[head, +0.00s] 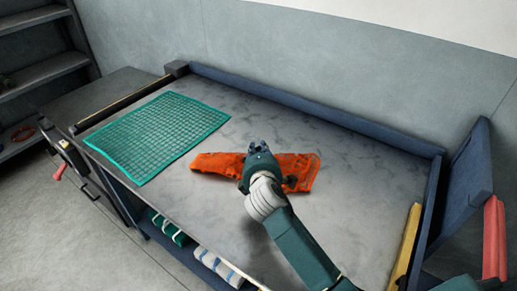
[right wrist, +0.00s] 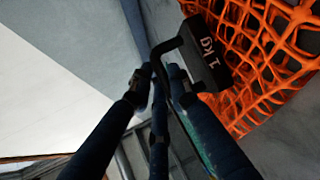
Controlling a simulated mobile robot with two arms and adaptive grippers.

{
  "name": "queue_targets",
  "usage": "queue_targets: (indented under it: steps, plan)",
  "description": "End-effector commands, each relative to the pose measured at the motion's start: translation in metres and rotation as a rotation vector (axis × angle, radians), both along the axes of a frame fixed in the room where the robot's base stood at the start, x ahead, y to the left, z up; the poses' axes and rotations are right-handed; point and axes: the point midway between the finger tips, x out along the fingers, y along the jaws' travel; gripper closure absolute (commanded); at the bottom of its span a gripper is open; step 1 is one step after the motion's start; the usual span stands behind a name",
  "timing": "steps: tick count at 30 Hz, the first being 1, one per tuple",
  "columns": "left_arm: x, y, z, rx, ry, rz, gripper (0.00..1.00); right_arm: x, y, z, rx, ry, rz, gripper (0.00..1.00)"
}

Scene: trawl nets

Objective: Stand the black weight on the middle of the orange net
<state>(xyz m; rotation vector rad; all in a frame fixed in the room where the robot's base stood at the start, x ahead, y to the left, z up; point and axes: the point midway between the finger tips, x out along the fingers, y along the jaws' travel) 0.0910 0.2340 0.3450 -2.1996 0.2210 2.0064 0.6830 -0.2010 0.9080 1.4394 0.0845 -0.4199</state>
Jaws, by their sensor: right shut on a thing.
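The orange net (head: 212,163) lies bunched in a long strip near the middle of the grey table top; its mesh also fills the upper right of the right wrist view (right wrist: 268,50). My right gripper (head: 259,150) is over the middle of this strip and hides part of it. In the right wrist view, my right gripper (right wrist: 160,75) is shut on the bent handle of the black weight (right wrist: 207,58), a dark block marked 1kg. The weight appears in front of the net; I cannot tell whether they touch. My left gripper is not in view.
A green net (head: 160,135) lies flat at the left of the table (head: 350,150). A raised blue rim (head: 310,103) runs along the back. A yellow bar (head: 407,240) lies at the right edge. Rolled nets (head: 215,265) sit on a shelf below.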

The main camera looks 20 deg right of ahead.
Motion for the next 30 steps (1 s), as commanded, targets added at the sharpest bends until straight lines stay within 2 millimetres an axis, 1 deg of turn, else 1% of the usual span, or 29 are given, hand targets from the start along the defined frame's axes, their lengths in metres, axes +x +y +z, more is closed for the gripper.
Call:
queue_targets:
  steps: [1,2,4,5,14,17,18,23,24,30]
  plan:
    - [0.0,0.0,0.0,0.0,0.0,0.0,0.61,0.001,0.0,0.004,-0.002,-0.008,0.001,1.0]
    - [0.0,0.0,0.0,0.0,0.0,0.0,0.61,0.0,0.0,-0.002,-0.001,0.003,-0.001,0.81]
    - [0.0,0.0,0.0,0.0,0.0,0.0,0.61,0.0,0.0,-0.002,0.0,0.003,0.0,0.67]
    - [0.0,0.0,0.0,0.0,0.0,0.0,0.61,0.0,0.0,-0.002,0.0,0.003,0.0,0.64]
    - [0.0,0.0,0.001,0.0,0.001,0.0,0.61,0.0,0.0,0.001,-0.001,0.002,0.0,0.64]
    - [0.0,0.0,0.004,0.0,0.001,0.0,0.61,0.0,0.0,0.01,-0.001,0.0,0.0,0.64]
    - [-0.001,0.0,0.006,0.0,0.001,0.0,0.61,0.0,0.0,0.016,-0.001,-0.001,-0.001,0.64]
    - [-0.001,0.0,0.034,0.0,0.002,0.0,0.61,-0.033,0.008,0.029,0.0,0.005,0.001,0.64]
    - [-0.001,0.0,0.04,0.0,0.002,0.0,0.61,-0.042,0.01,0.031,0.0,0.006,0.001,0.64]
    - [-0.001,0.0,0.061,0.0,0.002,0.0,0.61,-0.082,0.02,0.043,-0.001,0.004,0.001,0.64]
